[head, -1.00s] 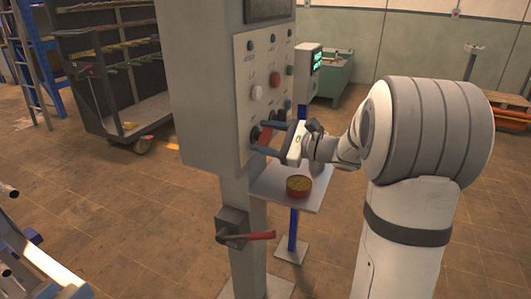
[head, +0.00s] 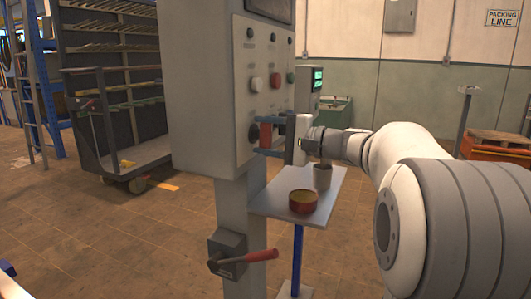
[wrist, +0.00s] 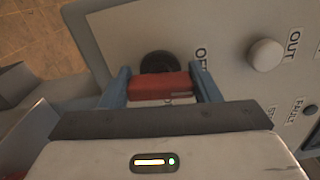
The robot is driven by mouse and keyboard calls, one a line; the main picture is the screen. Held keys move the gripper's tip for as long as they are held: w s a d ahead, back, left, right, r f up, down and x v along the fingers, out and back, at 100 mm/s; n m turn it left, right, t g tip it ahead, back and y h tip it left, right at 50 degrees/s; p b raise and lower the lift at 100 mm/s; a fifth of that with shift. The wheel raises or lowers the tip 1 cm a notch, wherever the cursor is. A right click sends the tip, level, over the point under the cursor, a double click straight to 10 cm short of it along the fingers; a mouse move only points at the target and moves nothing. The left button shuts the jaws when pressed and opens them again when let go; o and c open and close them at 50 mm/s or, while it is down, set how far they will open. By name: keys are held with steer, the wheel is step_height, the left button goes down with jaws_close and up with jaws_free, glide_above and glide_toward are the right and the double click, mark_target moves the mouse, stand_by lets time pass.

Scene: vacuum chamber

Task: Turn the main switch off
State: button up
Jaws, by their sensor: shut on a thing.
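The control panel (head: 245,85) is a grey cabinet on a post, with buttons and lamps on its sloping face. Low on that face is a rotary switch with a round black base (wrist: 160,63) and a red handle (head: 266,133). In the wrist view the red handle (wrist: 162,87) lies crosswise between my blue fingers. My gripper (head: 263,136) is shut on this handle, one finger at each end. Beside the switch is a label, partly hidden, whose letters "OF" show. My gripper's body hides part of the panel's lower edge in the wrist view.
A lever with a red grip (head: 261,255) sticks out from the post. A white button (wrist: 265,55) sits near the switch. A rack trolley (head: 120,163) stands left.

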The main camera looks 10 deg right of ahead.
steer(key=shift+n+b, duration=0.6)
steer(key=shift+b, duration=0.15)
steer(key=shift+r, duration=0.1)
steer(key=o, duration=1)
steer(key=v, duration=0.7)
steer(key=shift+s+d+p, duration=0.15)
steer(key=shift+d+p, duration=0.15)
steer(key=shift+p, duration=0.1)
